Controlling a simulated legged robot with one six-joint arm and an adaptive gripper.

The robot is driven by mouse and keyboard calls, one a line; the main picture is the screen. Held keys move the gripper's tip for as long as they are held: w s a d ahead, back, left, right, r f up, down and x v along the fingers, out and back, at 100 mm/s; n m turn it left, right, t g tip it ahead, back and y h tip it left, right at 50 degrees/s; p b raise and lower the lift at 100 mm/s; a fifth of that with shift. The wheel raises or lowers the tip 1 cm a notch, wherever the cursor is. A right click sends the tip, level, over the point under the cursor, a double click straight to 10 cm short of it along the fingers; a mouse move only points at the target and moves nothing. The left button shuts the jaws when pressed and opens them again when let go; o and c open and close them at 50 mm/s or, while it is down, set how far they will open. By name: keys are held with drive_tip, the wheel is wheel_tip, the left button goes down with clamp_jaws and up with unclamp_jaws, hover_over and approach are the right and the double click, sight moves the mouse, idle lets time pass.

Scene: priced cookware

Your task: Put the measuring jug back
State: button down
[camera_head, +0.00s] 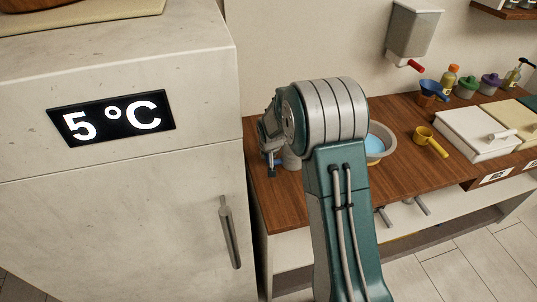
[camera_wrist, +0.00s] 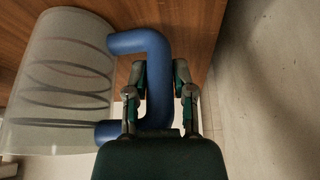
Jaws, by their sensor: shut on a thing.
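The measuring jug (camera_wrist: 60,85) fills the left of the wrist view. It is a translucent grey cylinder with dark rings and a blue handle (camera_wrist: 158,50). My gripper (camera_wrist: 163,75) is shut on the handle, with a finger on each side of its upright part. In the head view, my gripper (camera_head: 270,167) is at the left end of the wooden counter, and a grey part of the jug (camera_head: 291,160) shows beside it. My arm hides most of the jug there. I cannot tell whether the jug touches the counter.
The wooden counter (camera_head: 398,170) runs right from a pale cabinet with a "5 °C" display (camera_head: 112,117). A bowl with blue contents (camera_head: 375,145) stands just right of my arm. A yellow cup (camera_head: 430,142), a blue scoop (camera_head: 433,90) and white boxes (camera_head: 478,135) stand farther right.

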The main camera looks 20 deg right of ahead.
drive_tip(key=shift+c, duration=2.3)
unclamp_jaws()
drive_tip(key=s+a+r, duration=0.2)
drive_tip(key=s+r, duration=1.7)
drive_tip(key=r, duration=0.3)
drive_tip(key=s+a+r+n, duration=0.1)
drive_tip(key=s+r, duration=0.1)
drive_tip(key=s, duration=1.5)
drive_tip(key=shift+s+n+t+y, duration=0.3)
drive_tip(key=shift+n+t+y, duration=0.1)
drive_tip(key=shift+a, duration=0.1)
